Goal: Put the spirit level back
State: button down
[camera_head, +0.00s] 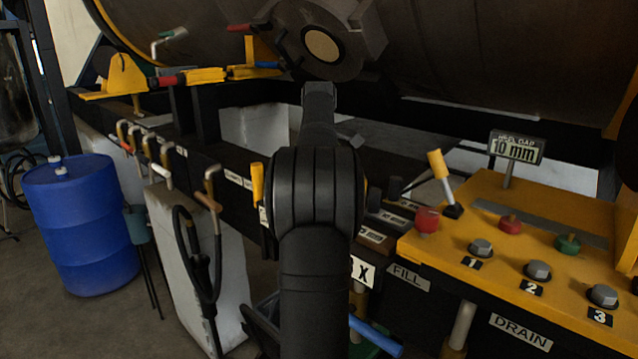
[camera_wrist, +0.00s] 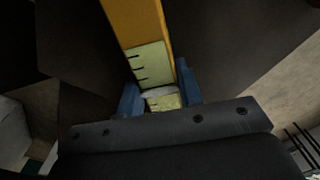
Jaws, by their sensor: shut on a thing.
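The spirit level (camera_wrist: 132,18) is a yellow-orange bar with a pale green face carrying dark marks, in the wrist view. My gripper (camera_wrist: 160,92) has blue fingers, one on each side of the bar, and is shut on it. The bar runs from the fingers up past the top edge of the picture, so its far end is out of view.
Hooks (camera_head: 145,147) with coloured tips line the dark rail at left. A blue drum (camera_head: 82,225) stands on the floor beyond. A yellow control panel (camera_head: 455,258) with knobs, a lever and numbered bolts is at right. The large cylinder (camera_head: 460,50) spans the back.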

jog(key=shift+f, duration=0.15)
jog(key=c, duration=1)
grip_release()
jog(key=shift+r, duration=3.95)
jog(key=shift+f, duration=1.75)
jog(key=shift+f, duration=0.1)
